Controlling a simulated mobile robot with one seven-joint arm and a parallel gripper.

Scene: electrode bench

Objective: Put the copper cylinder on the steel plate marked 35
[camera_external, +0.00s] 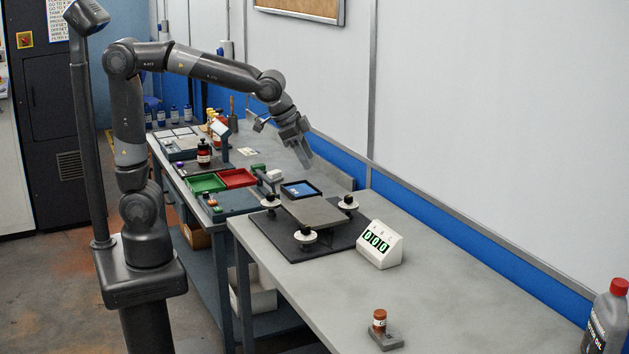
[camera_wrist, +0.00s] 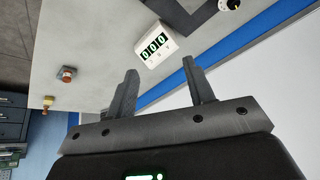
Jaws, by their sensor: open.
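A small copper-coloured cylinder (camera_external: 379,317) with a pale label stands upright on a little grey block at the near end of the bench. In the wrist view a reddish-brown cylinder (camera_wrist: 67,72) at left looks like the same one. A flat grey metal plate (camera_external: 315,212) lies above a dark square base (camera_external: 290,246) with black-and-white knobs around it. I cannot read a 35 on any plate. My gripper (camera_external: 303,155) is raised above the bench beyond the plate. In the wrist view my gripper (camera_wrist: 160,66) has its fingers apart with nothing between them.
A white counter (camera_external: 380,245) reading 000 stands beside the dark base. An oil bottle (camera_external: 606,322) is at right. The near bench around the cylinder is clear.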

